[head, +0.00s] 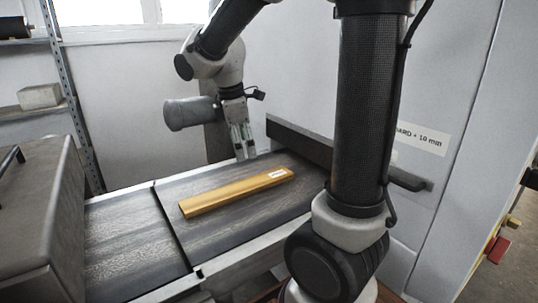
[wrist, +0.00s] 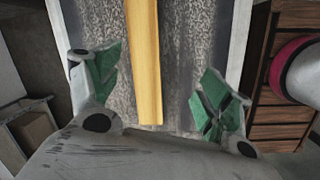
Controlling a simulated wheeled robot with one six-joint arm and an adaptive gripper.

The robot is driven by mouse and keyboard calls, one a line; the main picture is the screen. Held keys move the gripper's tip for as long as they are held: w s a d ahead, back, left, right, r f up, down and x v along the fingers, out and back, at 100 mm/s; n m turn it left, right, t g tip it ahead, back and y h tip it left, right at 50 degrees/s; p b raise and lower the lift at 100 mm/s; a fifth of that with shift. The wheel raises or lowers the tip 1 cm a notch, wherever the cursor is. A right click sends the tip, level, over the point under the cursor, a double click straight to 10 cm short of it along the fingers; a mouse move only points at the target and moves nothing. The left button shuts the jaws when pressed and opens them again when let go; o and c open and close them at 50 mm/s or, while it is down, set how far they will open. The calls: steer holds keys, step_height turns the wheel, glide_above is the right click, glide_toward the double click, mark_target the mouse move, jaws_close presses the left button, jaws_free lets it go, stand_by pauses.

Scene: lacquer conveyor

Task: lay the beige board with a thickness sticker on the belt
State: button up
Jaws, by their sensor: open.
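The beige board (head: 225,194), golden-yellow in the picture, lies flat on the dark belt (head: 255,209). A small white sticker (head: 277,173) is on its top near the right end; its print is too small to read. In the wrist view the board (wrist: 145,60) runs up between the fingers, with the belt (wrist: 188,60) bare on both sides. My gripper (head: 242,150) is above the belt's far edge, behind the board in the head view. In the wrist view my gripper (wrist: 160,90) has its green-padded fingers wide apart, touching nothing.
A dark guide rail (head: 300,140) runs along the belt's far side, by a white cabinet with a label (head: 421,139) reading "10 mm". A grey machine housing (head: 40,220) stands at the left. In the wrist view, a wooden slatted surface (wrist: 285,120) lies right of the belt.

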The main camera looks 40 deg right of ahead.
steer(key=s+d+r+m+t+y, duration=0.1)
steer(key=s+r+m, duration=0.1)
steer(key=s+m, duration=0.5)
steer(key=s+d+r+m+t+y, duration=0.1)
steer(key=s+m+t, duration=0.1)
steer(key=s+m, duration=0.5)
steer(key=s, duration=0.3)
steer(key=shift+d+r+t, duration=0.2)
steer(key=shift+r+t, duration=0.1)
steer(key=shift+r, duration=0.05)
stand_by(1.5)
